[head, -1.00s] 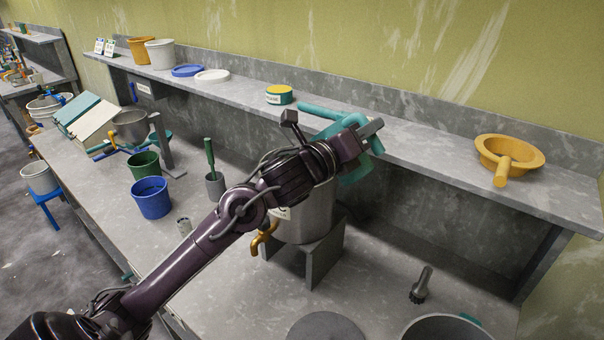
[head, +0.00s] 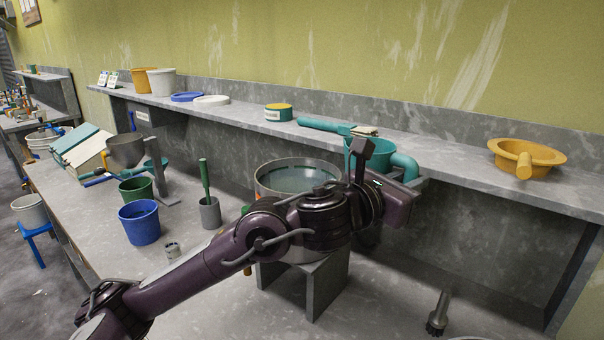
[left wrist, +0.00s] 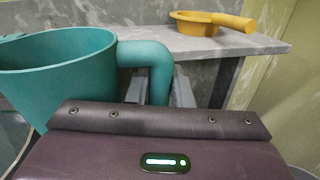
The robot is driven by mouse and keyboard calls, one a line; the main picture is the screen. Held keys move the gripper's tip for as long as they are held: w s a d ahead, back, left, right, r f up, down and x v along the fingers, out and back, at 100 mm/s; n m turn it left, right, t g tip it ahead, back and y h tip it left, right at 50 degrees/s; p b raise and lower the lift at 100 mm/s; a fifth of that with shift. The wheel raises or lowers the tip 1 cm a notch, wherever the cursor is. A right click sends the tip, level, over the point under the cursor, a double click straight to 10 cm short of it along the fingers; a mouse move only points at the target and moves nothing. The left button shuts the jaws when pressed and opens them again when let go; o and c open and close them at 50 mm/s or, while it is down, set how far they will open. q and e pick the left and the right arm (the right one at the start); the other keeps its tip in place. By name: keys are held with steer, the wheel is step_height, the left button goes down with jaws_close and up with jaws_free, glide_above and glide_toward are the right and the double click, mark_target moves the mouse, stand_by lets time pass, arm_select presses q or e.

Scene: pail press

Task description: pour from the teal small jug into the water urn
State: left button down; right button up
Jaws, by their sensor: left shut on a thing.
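The teal small jug (head: 362,152) is in my left gripper (head: 414,182), which is shut on its handle (head: 405,165). In the head view the jug is at the right rim of the water urn, partly hidden behind my gripper. In the left wrist view the jug (left wrist: 62,72) looks about upright, its wide mouth up and its handle (left wrist: 152,62) at the right. I cannot see its contents. The water urn (head: 262,182) is a grey metal pot, open at the top with liquid inside, on a grey stand. My arm hides much of its front. My right gripper is not in view.
A grey shelf (head: 455,158) runs behind the urn, holding a yellow handled pan (head: 528,155), a yellow-teal tin (head: 278,112) and a teal tube-like item (head: 322,125). A blue bucket (head: 143,222), green bucket (head: 136,188) and grey cup (head: 209,212) stand left on the bench.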

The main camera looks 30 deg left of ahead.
arm_select(q)
step_height(320, 180, up, 5)
steer(key=p, duration=0.4)
steer(key=shift+r, duration=0.15)
stand_by(0.4)
